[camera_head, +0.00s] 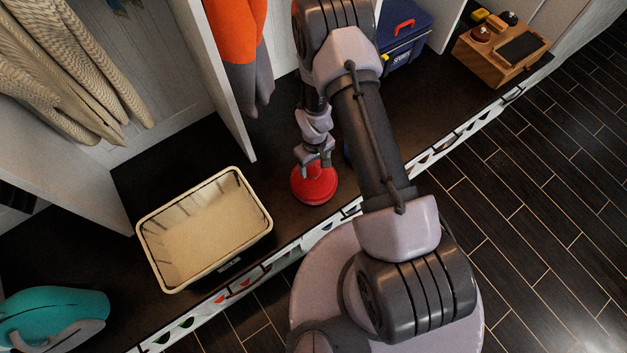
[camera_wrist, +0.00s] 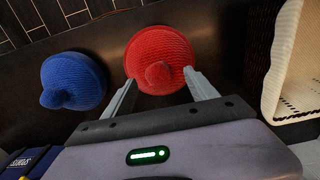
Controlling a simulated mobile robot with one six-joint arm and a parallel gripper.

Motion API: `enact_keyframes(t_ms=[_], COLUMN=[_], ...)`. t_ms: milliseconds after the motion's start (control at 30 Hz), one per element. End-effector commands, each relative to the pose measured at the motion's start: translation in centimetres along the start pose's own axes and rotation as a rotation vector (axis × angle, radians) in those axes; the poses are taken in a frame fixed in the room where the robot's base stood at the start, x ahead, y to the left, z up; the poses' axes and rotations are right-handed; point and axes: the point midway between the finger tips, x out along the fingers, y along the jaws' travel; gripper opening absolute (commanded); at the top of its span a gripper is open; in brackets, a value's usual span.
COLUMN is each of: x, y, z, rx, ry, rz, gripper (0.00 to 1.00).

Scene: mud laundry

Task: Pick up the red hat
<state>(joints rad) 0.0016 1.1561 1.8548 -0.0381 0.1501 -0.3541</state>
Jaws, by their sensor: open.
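The red hat (camera_head: 315,186) is a knitted hat with a rounded knob on top, lying on the dark bench top. In the wrist view the red hat (camera_wrist: 160,55) lies just beyond and partly between my fingertips. My gripper (camera_head: 317,160) is above the hat in the head view, pointing down. In the wrist view my gripper (camera_wrist: 160,82) is open, with one finger on each side of the hat's knob. I cannot tell whether the fingers touch the hat.
A blue knitted hat (camera_wrist: 74,81) lies left of the red one in the wrist view. A cream basket (camera_head: 205,232) stands left of the red hat in the head view. An orange and grey garment (camera_head: 240,40) hangs nearby.

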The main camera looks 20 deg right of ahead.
Motion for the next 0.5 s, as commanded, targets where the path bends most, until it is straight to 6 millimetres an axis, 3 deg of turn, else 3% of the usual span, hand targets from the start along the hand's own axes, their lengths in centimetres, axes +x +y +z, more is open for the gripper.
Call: enact_keyframes(t_ms=[300,500], x=[5.2,5.2], y=[0.2,0.3], z=[-0.8,-0.9], rx=[0.001,0.001], ry=[-0.003,0.0], rz=[-0.001,0.0], gripper=[0.67,0.67])
